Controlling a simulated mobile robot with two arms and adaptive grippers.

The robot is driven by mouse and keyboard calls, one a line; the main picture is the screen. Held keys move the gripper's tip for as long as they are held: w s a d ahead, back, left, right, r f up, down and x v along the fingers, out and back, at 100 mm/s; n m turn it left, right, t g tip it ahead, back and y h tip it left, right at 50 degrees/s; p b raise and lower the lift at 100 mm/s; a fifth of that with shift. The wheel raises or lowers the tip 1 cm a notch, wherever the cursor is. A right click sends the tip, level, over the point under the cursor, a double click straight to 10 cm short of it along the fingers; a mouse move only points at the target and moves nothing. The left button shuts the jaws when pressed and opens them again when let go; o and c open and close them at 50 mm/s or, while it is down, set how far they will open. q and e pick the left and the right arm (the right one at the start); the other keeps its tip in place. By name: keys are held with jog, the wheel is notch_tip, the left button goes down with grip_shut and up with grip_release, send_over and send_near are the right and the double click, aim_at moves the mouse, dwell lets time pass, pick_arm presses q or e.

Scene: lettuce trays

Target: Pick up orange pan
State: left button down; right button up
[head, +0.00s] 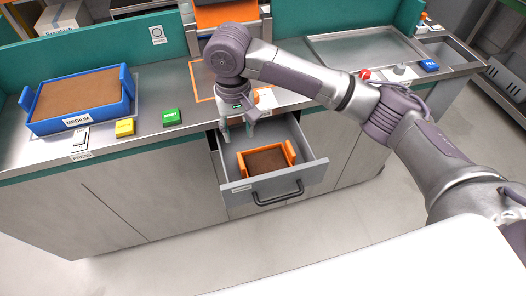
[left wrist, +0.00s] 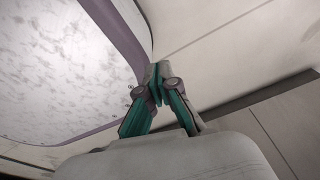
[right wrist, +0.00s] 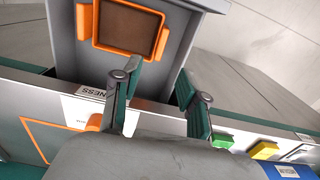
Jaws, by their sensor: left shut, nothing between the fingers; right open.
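The orange pan (head: 245,168) has raised end handles and a brown filling, and it sits inside the open grey drawer (head: 312,168). In the right wrist view the pan (right wrist: 162,46) lies beyond my fingertips, in the drawer (right wrist: 62,45). My right gripper (head: 238,133) is open and empty, above the back part of the drawer, apart from the pan. It also shows in the right wrist view (right wrist: 158,80), fingers spread. My left gripper (left wrist: 160,78) is shut and empty, and shows only in the left wrist view, away from the pan.
A blue tray (head: 128,104) labelled MEDIUM stands on the left of the counter. Yellow (head: 125,128) and green (head: 171,117) blocks lie near its front edge. The drawer handle (head: 279,196) juts forward. Another orange item (head: 222,16) stands at the back. The floor in front is clear.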

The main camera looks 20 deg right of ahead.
aim_at(241, 160)
jog(key=f, duration=0.1)
jog(key=s+f, duration=0.1)
jog(key=f, duration=0.1)
jog(key=shift+f, duration=0.25)
jog(key=f, duration=0.3)
jog(key=shift+w, duration=0.2)
jog(key=shift+f, duration=0.35)
notch_tip(241, 160, down, 2)
jog(key=shift+w+f, duration=0.1)
jog(key=shift+f, duration=0.05)
notch_tip(241, 160, down, 2)
jog(key=shift+w+a+f+b, duration=0.1)
jog(key=shift+w+f+b, duration=0.05)
jog(key=shift+f+b, duration=0.15)
jog(key=shift+f, duration=0.25)
pick_arm(q)
jog(key=shift+g, duration=0.3)
jog(key=s, duration=0.2)
jog(key=s+f, duration=0.1)
jog(key=s, duration=0.1)
pick_arm(e)
grip_shut()
